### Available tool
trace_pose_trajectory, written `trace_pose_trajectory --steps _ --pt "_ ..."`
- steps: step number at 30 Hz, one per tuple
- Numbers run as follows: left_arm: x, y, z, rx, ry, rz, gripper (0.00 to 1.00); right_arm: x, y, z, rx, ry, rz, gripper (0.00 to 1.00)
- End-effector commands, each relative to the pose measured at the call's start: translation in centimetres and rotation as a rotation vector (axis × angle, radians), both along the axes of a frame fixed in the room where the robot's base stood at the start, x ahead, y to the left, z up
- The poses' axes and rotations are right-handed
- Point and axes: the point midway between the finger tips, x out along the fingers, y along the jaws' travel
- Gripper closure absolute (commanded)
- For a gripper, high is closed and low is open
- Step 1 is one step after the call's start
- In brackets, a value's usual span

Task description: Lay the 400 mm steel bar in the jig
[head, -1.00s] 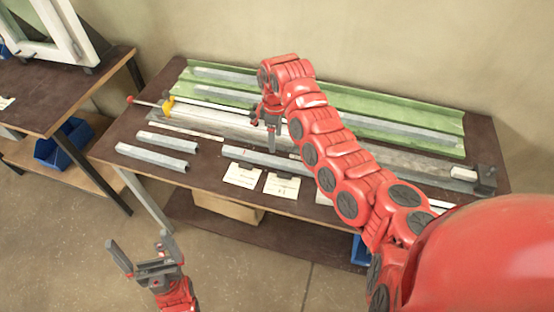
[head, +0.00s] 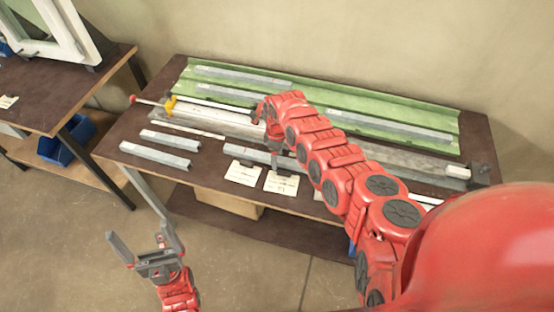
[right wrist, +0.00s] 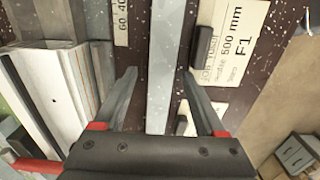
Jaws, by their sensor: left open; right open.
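A long grey steel bar (head: 242,153) lies along the front of the bench behind two paper cards; its right part is hidden by my right arm, so I cannot read its length. My right gripper (head: 279,157) is over this bar. In the right wrist view the open fingers (right wrist: 158,74) stand on either side of the bar (right wrist: 165,40), apart from it. The jig (head: 402,160) is the long pale rail behind, with a yellow clamp (head: 170,103) at its left end and a dark block at its right. My left gripper (head: 141,236) is open and empty, in front of the bench.
Two shorter grey bars (head: 156,153) lie at the bench's left front. A green tray (head: 350,101) with several bars lies at the back. Cards (head: 281,183) lie at the front edge; one reads 500 mm in the right wrist view (right wrist: 235,35). Another table (head: 60,85) stands left.

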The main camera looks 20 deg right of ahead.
Motion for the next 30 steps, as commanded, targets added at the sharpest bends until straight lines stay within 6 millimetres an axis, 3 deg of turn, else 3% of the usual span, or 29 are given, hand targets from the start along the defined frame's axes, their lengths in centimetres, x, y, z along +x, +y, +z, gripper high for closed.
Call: trace_pose_trajectory --steps 4,16,30 --pt "-0.01 0.00 0.01 0.000 0.000 0.000 0.00 0.00 0.04 0.04 0.000 0.000 0.001 0.28" --pt "0.00 0.00 0.01 0.000 0.000 0.000 0.00 -0.01 0.04 0.05 0.001 0.001 0.001 0.99" --pt "-0.01 0.00 0.01 0.000 0.000 0.000 0.00 -0.01 0.06 0.06 0.001 0.001 0.001 1.00"
